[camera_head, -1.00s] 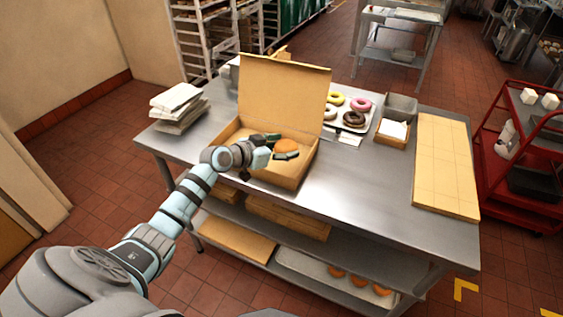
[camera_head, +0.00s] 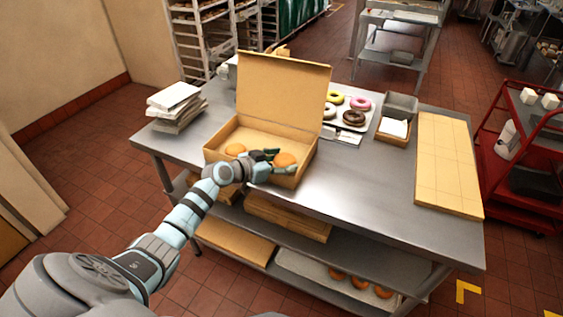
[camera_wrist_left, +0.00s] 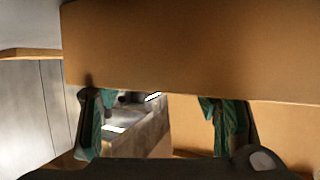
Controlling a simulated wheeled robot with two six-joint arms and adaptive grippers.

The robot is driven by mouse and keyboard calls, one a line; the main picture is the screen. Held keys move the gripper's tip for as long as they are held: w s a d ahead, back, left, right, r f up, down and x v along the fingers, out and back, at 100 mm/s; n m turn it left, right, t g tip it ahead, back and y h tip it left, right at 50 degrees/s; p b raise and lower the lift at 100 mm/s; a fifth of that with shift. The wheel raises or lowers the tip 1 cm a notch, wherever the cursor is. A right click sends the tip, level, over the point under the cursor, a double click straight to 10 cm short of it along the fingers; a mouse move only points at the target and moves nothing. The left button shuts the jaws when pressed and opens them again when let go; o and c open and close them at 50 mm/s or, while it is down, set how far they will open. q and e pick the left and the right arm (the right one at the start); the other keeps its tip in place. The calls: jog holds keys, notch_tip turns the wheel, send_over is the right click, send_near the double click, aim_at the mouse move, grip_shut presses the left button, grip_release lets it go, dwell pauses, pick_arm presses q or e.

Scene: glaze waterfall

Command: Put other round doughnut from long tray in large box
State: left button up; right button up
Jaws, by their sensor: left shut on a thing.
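My left gripper (camera_head: 279,161) is at the right part of the large open cardboard box (camera_head: 222,163) on the steel table. It is shut on a round orange-brown doughnut (camera_head: 286,159), near the box's right inner side. Whether this doughnut touches the box floor I cannot tell. Another round doughnut (camera_head: 235,149) lies in the left part of the box. In the left wrist view the green fingers (camera_wrist_left: 162,122) show, with cardboard (camera_wrist_left: 190,45) across the top; the held doughnut is not clear there. A long tray (camera_head: 310,271) on the lower shelf holds several round doughnuts (camera_head: 359,283). My right gripper is not in view.
The box's raised lid (camera_head: 283,90) stands at the back. Behind it to the right is a tray of ring doughnuts (camera_head: 354,117). A small container (camera_head: 394,128) and a flat tan board (camera_head: 447,165) lie further right. Stacked cartons (camera_head: 176,103) stand left. The front right tabletop is clear.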

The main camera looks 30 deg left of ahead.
pick_arm(q)
jog(key=o, duration=0.9)
jog(key=shift+f, duration=0.1)
jog(key=shift+c, duration=0.2)
jog(key=shift+r, duration=0.2)
jog(key=shift+s+a+r+p, duration=0.1)
jog(key=shift+s+r+p, duration=0.15)
jog(key=shift+r+p, duration=0.65)
jog(key=p+v, duration=0.1)
jog(key=v, duration=1)
jog(key=shift+s+f+p, duration=0.2)
jog(key=shift+f+p, duration=0.15)
